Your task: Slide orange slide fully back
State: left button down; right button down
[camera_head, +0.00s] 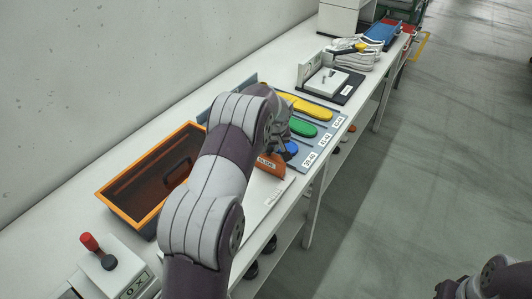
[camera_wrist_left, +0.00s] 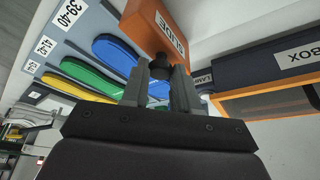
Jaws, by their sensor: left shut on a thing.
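The orange slide (camera_head: 270,164) is a block with a white SLIDE label, on a pale base at the near edge of the bench. It shows close up at the top of the left wrist view (camera_wrist_left: 152,22). A dark round knob (camera_wrist_left: 159,66) sticks out from it. My left gripper (camera_wrist_left: 161,84) is shut on this knob, one finger on each side. In the head view my left arm hides most of the gripper and part of the slide. Part of my right arm shows at the bottom right, away from the bench; its jaws are not clear.
An orange-rimmed dark box (camera_head: 128,206) stands left of my left arm. A grey tray (camera_head: 318,147) with yellow, green and blue insoles lies just beyond the slide. A red-knobbed device (camera_head: 90,243) is at the near left. The floor to the right is clear.

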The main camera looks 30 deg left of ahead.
pick_arm(q)
jog(key=shift+w+r, duration=0.15)
jog(key=shift+w, duration=0.15)
jog(key=shift+s+a+r, duration=0.1)
jog(key=c, duration=0.8)
grip_release()
jog(key=shift+c, duration=0.2)
jog(key=shift+d, duration=0.2)
jog(key=b+v, duration=0.2)
jog(key=v, duration=1)
jog(key=shift+s+r, duration=0.15)
jog(key=shift+r, duration=0.05)
